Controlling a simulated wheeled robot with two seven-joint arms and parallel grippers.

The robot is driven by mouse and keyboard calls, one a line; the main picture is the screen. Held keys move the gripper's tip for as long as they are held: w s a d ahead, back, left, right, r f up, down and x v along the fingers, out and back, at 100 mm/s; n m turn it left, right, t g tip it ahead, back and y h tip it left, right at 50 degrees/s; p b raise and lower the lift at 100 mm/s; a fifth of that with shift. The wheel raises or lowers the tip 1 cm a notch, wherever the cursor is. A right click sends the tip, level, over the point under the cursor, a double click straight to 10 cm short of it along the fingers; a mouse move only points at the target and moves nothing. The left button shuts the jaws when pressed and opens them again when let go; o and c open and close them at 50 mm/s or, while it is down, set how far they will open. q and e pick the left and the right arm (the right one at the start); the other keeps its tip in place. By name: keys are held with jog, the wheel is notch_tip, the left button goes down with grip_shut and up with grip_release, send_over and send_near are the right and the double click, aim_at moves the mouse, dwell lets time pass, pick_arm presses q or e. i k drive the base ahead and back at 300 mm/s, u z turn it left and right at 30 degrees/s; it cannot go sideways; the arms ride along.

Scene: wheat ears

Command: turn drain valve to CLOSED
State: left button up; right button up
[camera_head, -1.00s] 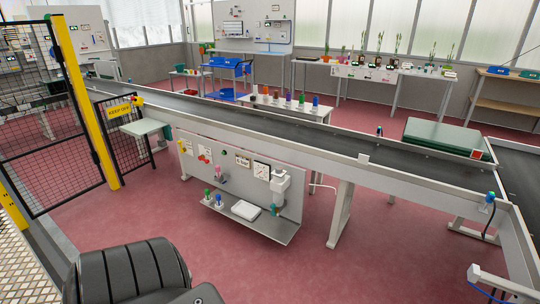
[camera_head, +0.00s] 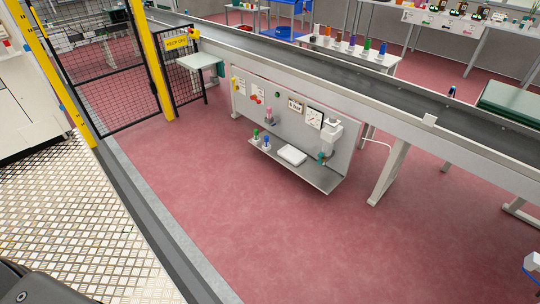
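A grey panel (camera_head: 341,151) stands under the near side of the conveyor, with small labels, gauges and fittings on it. A white device (camera_head: 331,132) is on its right part, with a small teal part (camera_head: 322,158) below it. Small red parts (camera_head: 257,98) sit at its upper left. I cannot tell which part is the drain valve or read its position; the fittings are too small. Neither gripper is in view.
The conveyor (camera_head: 299,58) runs above and behind the panel. Yellow-posted black mesh fencing (camera_head: 97,75) stands at left, beside a metal grating floor (camera_head: 85,225) with a grey edge. Red floor (camera_head: 300,240) before the panel is open. A white tray (camera_head: 292,155) lies on the panel's shelf.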

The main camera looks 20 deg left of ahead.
aim_at(320, 154)
jog(key=u, duration=0.15)
jog(key=i, duration=0.8)
jog(key=z, duration=0.55)
jog(key=i, duration=1.1)
jog(key=z, duration=0.55)
